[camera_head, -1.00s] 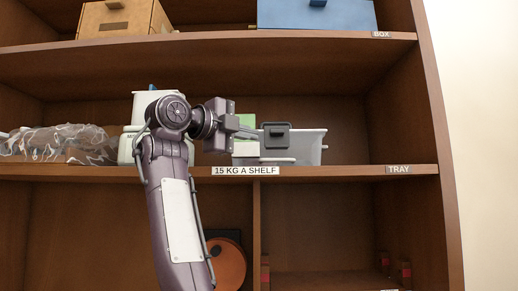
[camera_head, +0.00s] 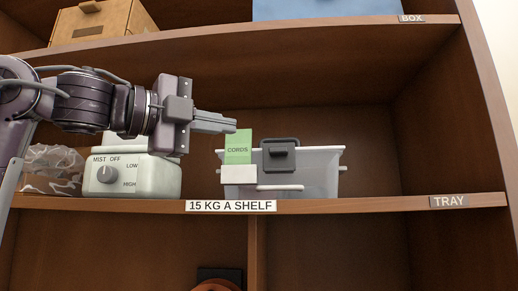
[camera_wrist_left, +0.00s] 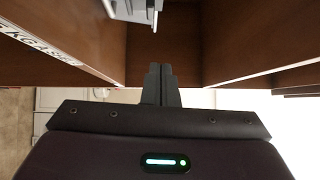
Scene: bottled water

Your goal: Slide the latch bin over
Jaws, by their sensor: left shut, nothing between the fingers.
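The latch bin (camera_head: 322,175) is a pale translucent tub on the middle shelf. It has a dark latch (camera_head: 281,155) on its front and a green card marked CORDS (camera_head: 238,148) at its left end. My left gripper (camera_head: 232,126) is shut and empty, pointing right, with its tips beside the card's top edge in the picture. I cannot tell whether they touch. In the left wrist view the shut fingers (camera_wrist_left: 160,72) point at the shelf, and part of what looks like the bin (camera_wrist_left: 130,8) shows at the top edge. My right gripper is out of view.
A white mist machine with a dial (camera_head: 134,178) stands left of the bin, with clear plastic wrap (camera_head: 50,165) beyond it. The shelf right of the bin is bare up to the side wall (camera_head: 480,130). A cardboard box (camera_head: 105,22) and a blue box (camera_head: 325,8) sit above.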

